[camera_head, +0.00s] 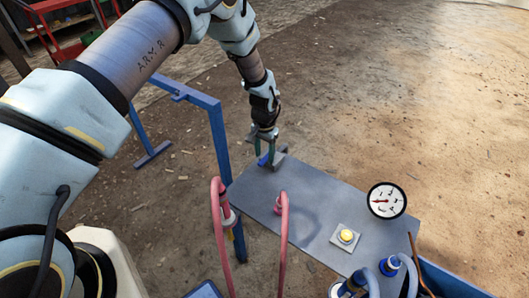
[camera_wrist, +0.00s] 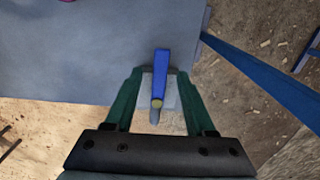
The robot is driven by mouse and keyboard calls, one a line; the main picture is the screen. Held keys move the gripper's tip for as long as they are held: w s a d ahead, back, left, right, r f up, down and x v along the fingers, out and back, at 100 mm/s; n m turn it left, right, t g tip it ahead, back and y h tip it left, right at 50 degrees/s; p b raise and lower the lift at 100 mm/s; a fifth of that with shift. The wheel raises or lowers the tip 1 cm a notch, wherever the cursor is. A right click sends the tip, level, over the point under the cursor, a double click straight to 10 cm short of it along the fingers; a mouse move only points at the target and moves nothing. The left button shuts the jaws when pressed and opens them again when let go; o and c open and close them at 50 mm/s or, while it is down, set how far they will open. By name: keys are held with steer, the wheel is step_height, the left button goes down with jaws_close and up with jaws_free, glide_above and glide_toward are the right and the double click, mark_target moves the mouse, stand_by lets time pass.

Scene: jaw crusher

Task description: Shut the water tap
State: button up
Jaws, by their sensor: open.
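In the head view the blue handle (camera_head: 263,160) is partly hidden by my gripper (camera_head: 265,160). In the wrist view my gripper (camera_wrist: 160,108) is open, with one green finger on each side of the handle and mount. Gaps show between the fingers and the handle. The lever lies roughly in line with the fingers, pointing away from my palm over the grey panel (camera_wrist: 70,60).
The grey panel (camera_head: 262,190) also carries a dial gauge (camera_head: 387,200), a yellow button (camera_head: 346,236) and pink hoses (camera_head: 283,240). Blue fittings (camera_head: 389,265) stand at the near right. A blue frame (camera_head: 217,140) stands left of my gripper. Open dirt ground lies beyond.

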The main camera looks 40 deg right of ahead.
steer(key=shift+f, duration=0.4)
jaws_close()
stand_by(1.3)
